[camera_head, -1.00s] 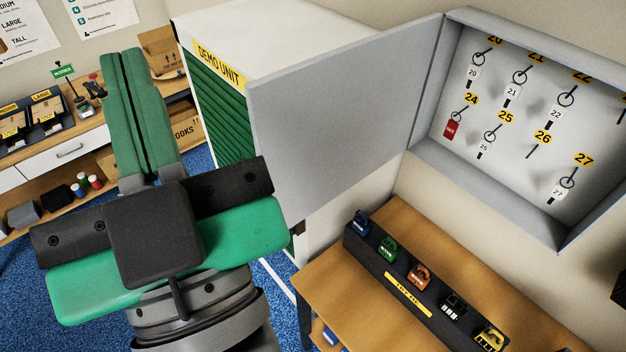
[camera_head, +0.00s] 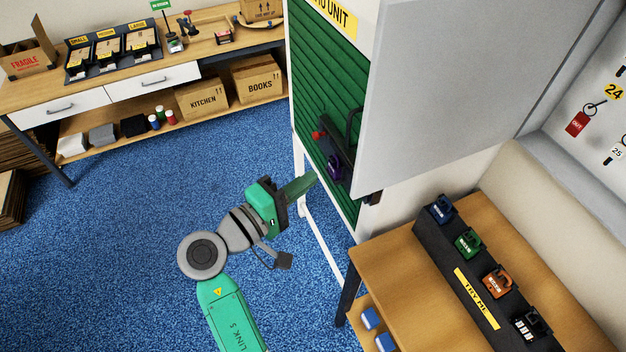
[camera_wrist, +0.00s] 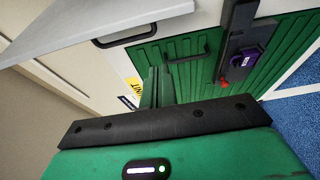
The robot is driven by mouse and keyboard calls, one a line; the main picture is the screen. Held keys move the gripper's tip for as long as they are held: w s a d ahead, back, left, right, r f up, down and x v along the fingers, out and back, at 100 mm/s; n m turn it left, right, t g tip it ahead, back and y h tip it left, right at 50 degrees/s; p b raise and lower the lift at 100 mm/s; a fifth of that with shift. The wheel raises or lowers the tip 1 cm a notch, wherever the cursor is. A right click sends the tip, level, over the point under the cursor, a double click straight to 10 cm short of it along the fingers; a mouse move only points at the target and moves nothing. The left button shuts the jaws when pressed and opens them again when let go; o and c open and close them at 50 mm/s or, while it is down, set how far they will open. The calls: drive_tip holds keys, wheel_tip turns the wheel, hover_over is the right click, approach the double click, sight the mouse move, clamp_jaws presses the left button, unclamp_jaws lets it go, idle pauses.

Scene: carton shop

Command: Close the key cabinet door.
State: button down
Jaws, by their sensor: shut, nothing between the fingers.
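The key cabinet door (camera_head: 450,95) is a flat grey panel, standing wide open in the head view. Its hinge side meets the grey cabinet (camera_head: 560,150), which is cut off by the right edge. Key hooks, numbered labels and a red tag (camera_head: 577,123) show inside. My gripper (camera_head: 308,182) is shut and empty, left of and below the door's lower free corner, in front of the green shutter. The wrist view shows its green fingers (camera_wrist: 157,88) together, with a grey panel that looks like the door (camera_wrist: 95,22) above and apart from them.
The demo unit (camera_head: 325,110) has a green shutter with a handle and a purple padlock (camera_head: 334,166). A wooden table (camera_head: 385,265) with a padlock display (camera_head: 465,255) stands below the cabinet. A workbench (camera_head: 190,55) is at the back left. Blue floor between is clear.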

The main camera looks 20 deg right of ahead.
drive_tip(key=d+p, duration=0.3)
drive_tip(key=d, duration=0.4)
drive_tip(key=shift+s+d, duration=0.15)
drive_tip(key=shift+d, duration=0.1)
